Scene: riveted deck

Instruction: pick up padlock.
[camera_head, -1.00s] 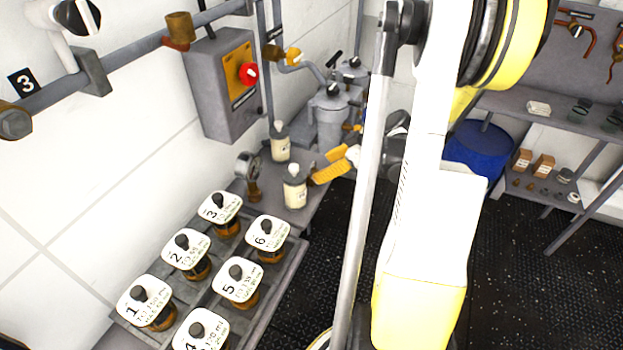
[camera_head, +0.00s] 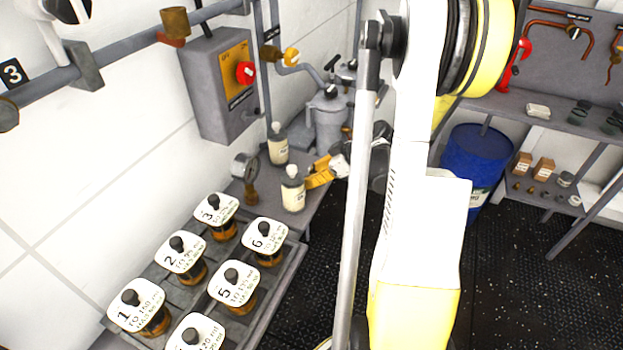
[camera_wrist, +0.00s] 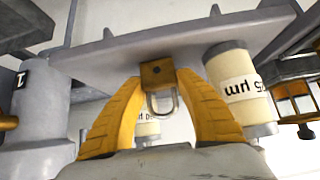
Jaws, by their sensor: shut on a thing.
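The padlock shows in the wrist view as a small brass body (camera_wrist: 158,72) with a grey U-shaped shackle (camera_wrist: 163,104). It sits between the tips of the yellow fingers of my gripper (camera_wrist: 172,70), which are shut on it. In the wrist view a grey bench surface lies just beyond the padlock; I cannot tell if they touch. In the head view my gripper (camera_head: 318,172) is at the bench edge, right of the white bottles, and the padlock cannot be made out.
A gauge (camera_head: 245,168), a grey filter housing (camera_head: 326,120) and numbered jars (camera_head: 235,285) share the bench (camera_head: 318,212). A blue drum (camera_head: 474,160) stands right.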

